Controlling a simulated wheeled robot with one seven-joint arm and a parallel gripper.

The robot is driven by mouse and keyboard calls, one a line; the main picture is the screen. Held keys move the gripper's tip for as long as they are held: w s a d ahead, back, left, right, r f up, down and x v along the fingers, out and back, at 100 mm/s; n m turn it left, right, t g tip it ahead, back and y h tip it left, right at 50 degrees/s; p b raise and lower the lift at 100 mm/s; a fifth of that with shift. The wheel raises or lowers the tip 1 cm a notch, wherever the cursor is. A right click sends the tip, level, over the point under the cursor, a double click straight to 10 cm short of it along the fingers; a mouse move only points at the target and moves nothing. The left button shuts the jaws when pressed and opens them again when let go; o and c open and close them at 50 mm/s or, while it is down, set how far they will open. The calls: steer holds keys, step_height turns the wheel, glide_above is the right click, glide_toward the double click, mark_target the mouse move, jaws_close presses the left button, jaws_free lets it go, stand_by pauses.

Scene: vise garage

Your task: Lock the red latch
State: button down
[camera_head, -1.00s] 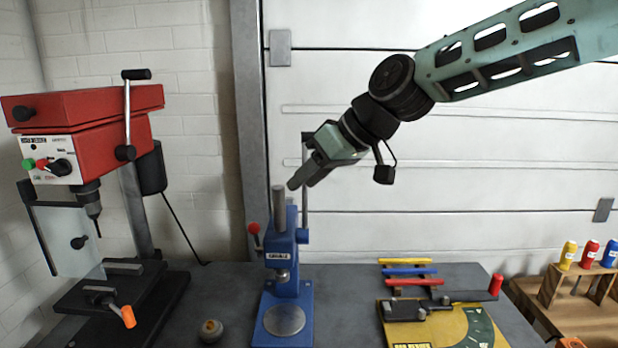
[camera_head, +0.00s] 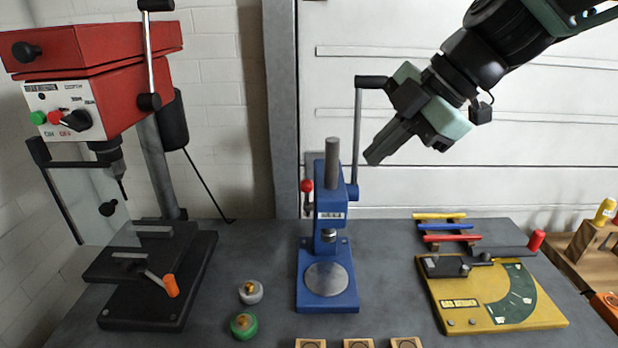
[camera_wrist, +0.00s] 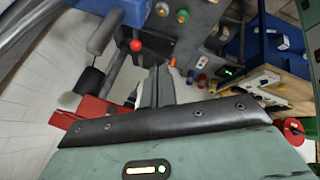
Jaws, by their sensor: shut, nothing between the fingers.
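The red latch is a small lever with a red ball knob (camera_head: 307,186) on the left side of the blue press (camera_head: 326,297). The knob also shows in the wrist view (camera_wrist: 135,45), beside the press's grey ram. My gripper (camera_head: 375,157) is shut and empty. It hangs above and to the right of the press, pointing down and left, apart from the knob. The press's long side lever with a black handle (camera_head: 373,82) rises close to my gripper in the head view; I cannot tell whether they touch. In the wrist view my fingers (camera_wrist: 155,85) sit below the knob.
A red drill press (camera_head: 90,75) stands at the left. A white knob-like piece (camera_head: 250,291) and a green one (camera_head: 244,325) lie on the dark bench between the presses. A yellow bending jig (camera_head: 490,310) and coloured bars (camera_head: 442,216) are at the right.

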mark_target(312, 183)
steer(key=w+a+f+p, duration=0.5)
steer(key=a+f+p, duration=0.1)
steer(key=a+f, duration=0.1)
steer(key=shift+w+a+f, duration=0.2)
steer(key=shift+a+f, duration=0.05)
steer(key=shift+f, duration=0.55)
steer(key=shift+w, duration=0.1)
steer(key=shift+w+a+b, duration=0.1)
steer(key=shift+w+b, duration=0.35)
steer(key=shift+b, duration=0.1)
steer(key=shift+w+r, duration=0.2)
steer(key=shift+r, duration=0.05)
steer(key=shift+r, duration=0.1)
steer(key=shift+w+a+r, duration=0.15)
steer(key=shift+r, duration=0.55)
